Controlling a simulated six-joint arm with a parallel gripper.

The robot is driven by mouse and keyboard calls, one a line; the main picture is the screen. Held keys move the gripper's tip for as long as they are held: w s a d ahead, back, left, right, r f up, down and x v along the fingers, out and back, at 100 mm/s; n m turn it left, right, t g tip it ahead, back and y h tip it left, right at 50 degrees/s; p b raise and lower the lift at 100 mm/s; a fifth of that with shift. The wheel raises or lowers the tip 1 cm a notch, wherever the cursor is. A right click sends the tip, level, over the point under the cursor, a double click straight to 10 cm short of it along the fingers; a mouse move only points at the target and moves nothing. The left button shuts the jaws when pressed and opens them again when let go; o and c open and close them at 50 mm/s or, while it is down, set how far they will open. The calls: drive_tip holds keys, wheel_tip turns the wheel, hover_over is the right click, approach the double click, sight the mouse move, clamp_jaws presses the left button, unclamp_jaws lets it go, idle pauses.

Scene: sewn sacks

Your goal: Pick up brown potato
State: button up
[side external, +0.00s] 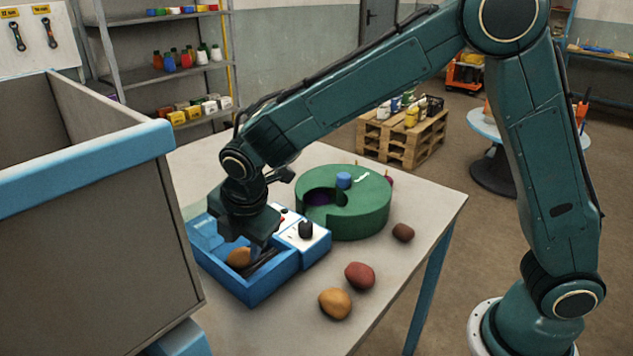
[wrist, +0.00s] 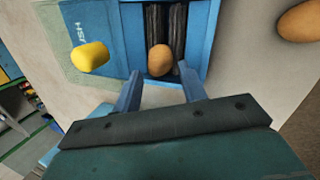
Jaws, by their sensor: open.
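A tan-brown potato (side external: 238,257) lies in the blue tray (side external: 248,290), and in the wrist view the potato (wrist: 159,58) rests on dark rollers. My gripper (wrist: 160,78) is open, pointing down over the tray, with its fingers to either side of the near end of that potato. I cannot tell whether they touch it. A darker brown potato (side external: 403,232) lies on the table, well to the right of my gripper. In the side view my gripper (side external: 256,248) partly hides the tray's inside.
A reddish potato (side external: 360,276) and an orange-tan potato (side external: 335,303) lie on the bare table (side external: 400,270). A green round machine (side external: 355,215) stands behind the tray's control box (side external: 302,235). A large bin (side external: 90,240) stands at left.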

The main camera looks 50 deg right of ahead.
sight(241, 251)
drive_tip(key=shift+x, duration=1.8)
drive_tip(key=c, duration=0.7)
drive_tip(key=shift+r, duration=0.1)
wheel_tip(241, 251, up, 20)
